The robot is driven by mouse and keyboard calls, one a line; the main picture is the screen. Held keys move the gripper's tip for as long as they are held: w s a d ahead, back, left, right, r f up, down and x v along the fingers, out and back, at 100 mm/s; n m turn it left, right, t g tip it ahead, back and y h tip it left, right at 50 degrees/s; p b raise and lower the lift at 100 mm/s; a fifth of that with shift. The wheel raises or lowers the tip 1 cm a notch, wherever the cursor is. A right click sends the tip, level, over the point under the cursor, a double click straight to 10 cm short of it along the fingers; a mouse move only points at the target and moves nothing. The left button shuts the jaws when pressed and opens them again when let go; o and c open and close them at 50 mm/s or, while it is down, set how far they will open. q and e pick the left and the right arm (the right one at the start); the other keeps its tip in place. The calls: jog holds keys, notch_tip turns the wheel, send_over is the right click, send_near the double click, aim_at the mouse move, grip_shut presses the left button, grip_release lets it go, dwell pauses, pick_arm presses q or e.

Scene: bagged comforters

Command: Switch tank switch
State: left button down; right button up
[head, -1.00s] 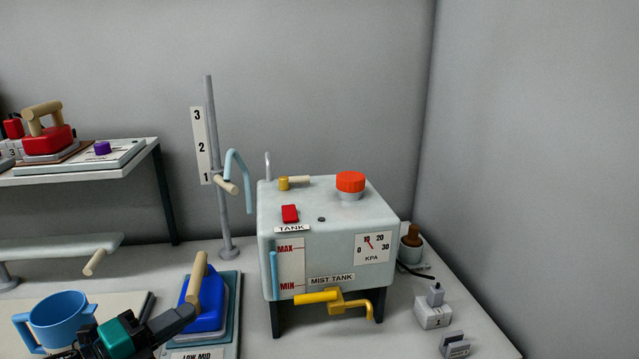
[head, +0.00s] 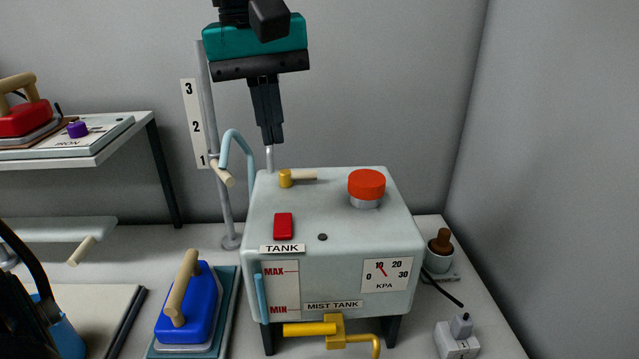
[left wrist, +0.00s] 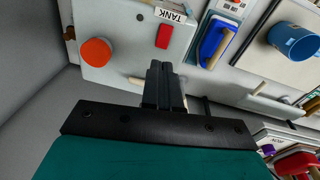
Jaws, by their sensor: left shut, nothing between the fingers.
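The mist tank (head: 330,225) is a pale box on dark legs in the middle of the head view. Its red tank switch (head: 283,226) sits on the top face, just behind the TANK label (head: 282,249); the switch also shows in the left wrist view (left wrist: 165,36). My left gripper (head: 272,140) is shut and empty, pointing down above the back left of the tank, apart from the switch. Its closed fingers show in the left wrist view (left wrist: 163,68). My right gripper is not seen.
On the tank top are an orange-red knob (head: 366,186) and a brass valve with a pale handle (head: 286,178). A light blue bent pipe (head: 236,145) and a scale post (head: 215,190) stand at left. A blue iron (head: 188,305) lies front left, and a yellow tap (head: 334,330) sticks out in front.

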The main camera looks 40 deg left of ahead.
aim_at(280, 217)
pick_arm(q)
jog(key=shift+m+y, duration=0.5)
jog(key=shift+y, duration=0.1)
jog(key=f, duration=0.4)
jog(key=w+a+f, duration=0.1)
jog(key=f, duration=0.3)
jog(key=f+b, duration=0.1)
jog(key=f, duration=0.3)
jog(key=shift+w+a+f, duration=0.2)
jog(key=shift+w+f, duration=0.05)
jog(key=shift+w, duration=0.1)
